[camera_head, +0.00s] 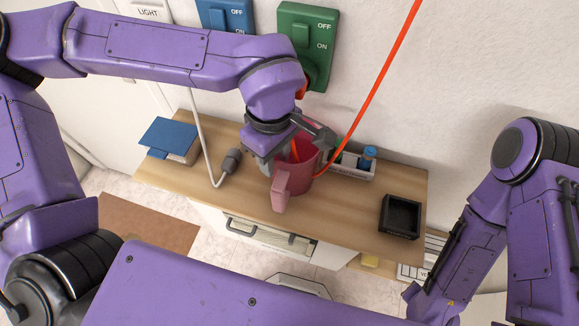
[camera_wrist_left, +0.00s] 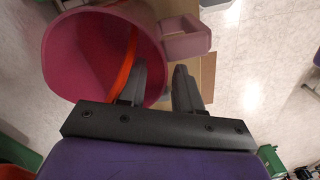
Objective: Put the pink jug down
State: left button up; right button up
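The pink jug (camera_head: 309,172) stands upright on the wooden counter (camera_head: 230,190), as far as I can tell, with its handle (camera_head: 281,186) toward me. My left gripper (camera_head: 283,152) is at its rim from above. In the left wrist view, the jug (camera_wrist_left: 80,60) fills the upper left, and its handle (camera_wrist_left: 188,46) shows just beyond the fingers. My left gripper (camera_wrist_left: 158,88) has one finger inside the jug and one outside, with a gap between them around the wall. My right arm shows at the right edge, but its gripper is out of frame.
A grey plug (camera_head: 232,160) and a blue book (camera_head: 170,138) lie left. Green (camera_head: 306,45) and blue switches (camera_head: 225,14) are on the wall.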

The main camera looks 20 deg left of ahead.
pick_arm(q)
jog(key=shift+f, duration=0.4)
grip_shut()
dwell(1.1)
